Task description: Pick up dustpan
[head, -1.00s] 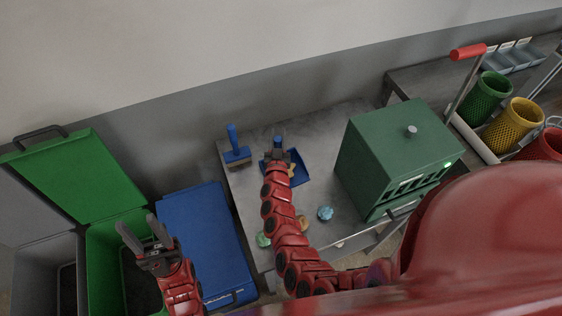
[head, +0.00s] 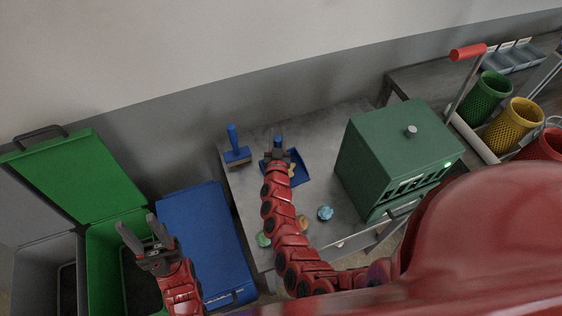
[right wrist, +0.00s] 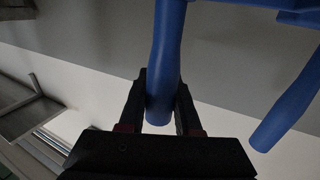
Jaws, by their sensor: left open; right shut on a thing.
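The blue dustpan (head: 300,170) is on the grey table, partly hidden behind my right arm, with something yellowish in it. My right gripper (head: 279,152) is at the dustpan's handle, which points toward the wall. In the right wrist view, my right gripper (right wrist: 160,105) is shut on the blue handle (right wrist: 168,45), which sits between its two fingers. Whether the pan touches the table I cannot tell. My left gripper (head: 146,232) is open and empty, over the green bin at the left.
A blue brush (head: 236,154) stands left of the dustpan; a blue handle also shows in the right wrist view (right wrist: 285,112). A green box (head: 385,160) stands to the right. Crumpled pieces, one blue (head: 325,213), lie in front. A blue-lidded bin (head: 203,240) adjoins the table.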

